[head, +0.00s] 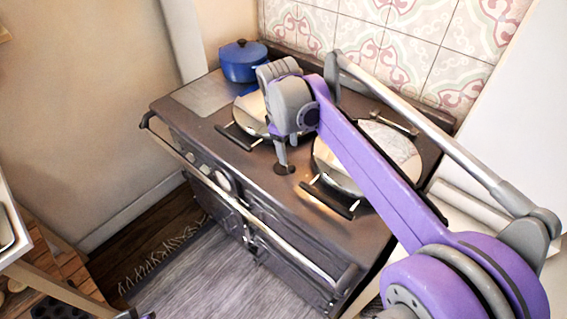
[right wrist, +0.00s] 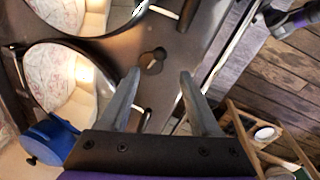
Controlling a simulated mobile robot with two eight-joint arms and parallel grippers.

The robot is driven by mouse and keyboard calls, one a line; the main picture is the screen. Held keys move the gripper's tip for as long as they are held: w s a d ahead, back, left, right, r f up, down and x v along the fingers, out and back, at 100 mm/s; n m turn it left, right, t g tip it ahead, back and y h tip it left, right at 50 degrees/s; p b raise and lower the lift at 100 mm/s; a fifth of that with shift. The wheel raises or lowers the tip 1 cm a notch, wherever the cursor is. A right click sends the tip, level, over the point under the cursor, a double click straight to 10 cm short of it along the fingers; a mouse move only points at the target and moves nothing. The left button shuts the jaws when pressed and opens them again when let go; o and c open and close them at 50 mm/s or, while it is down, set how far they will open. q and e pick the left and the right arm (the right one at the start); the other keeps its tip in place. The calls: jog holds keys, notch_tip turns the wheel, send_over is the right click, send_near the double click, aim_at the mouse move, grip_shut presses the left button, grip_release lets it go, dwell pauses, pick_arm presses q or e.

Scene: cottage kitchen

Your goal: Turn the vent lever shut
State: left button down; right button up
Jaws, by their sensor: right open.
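The vent lever (right wrist: 152,62) is a small dark piece with a rounded base on the stove's top, between the two round lids. In the right wrist view it lies just beyond the fingertips of my right gripper (right wrist: 160,74), roughly between them. The fingers are open and empty, apart from the lever as far as I can tell. In the head view my right gripper (head: 281,160) points down over the lever (head: 285,169), which it partly hides. A part of my left arm (right wrist: 290,18) shows at the right wrist view's top right corner; its jaws are unclear.
The dark stove (head: 200,120) has two shiny lids with black handles, one lid (head: 385,150) right of the gripper. A blue pot (head: 243,62) stands at the back left. A rail (head: 250,215) runs along the front. A tiled wall (head: 400,40) stands behind.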

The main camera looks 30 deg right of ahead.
aim_at(291, 167)
jog(key=f, duration=0.3)
jog(key=d+f, duration=0.1)
jog(key=f, duration=0.2)
jog(key=w+f, duration=0.1)
jog(key=f, duration=0.2)
jog(key=shift+d, duration=0.25)
jog(key=shift+c, duration=0.3)
grip_shut()
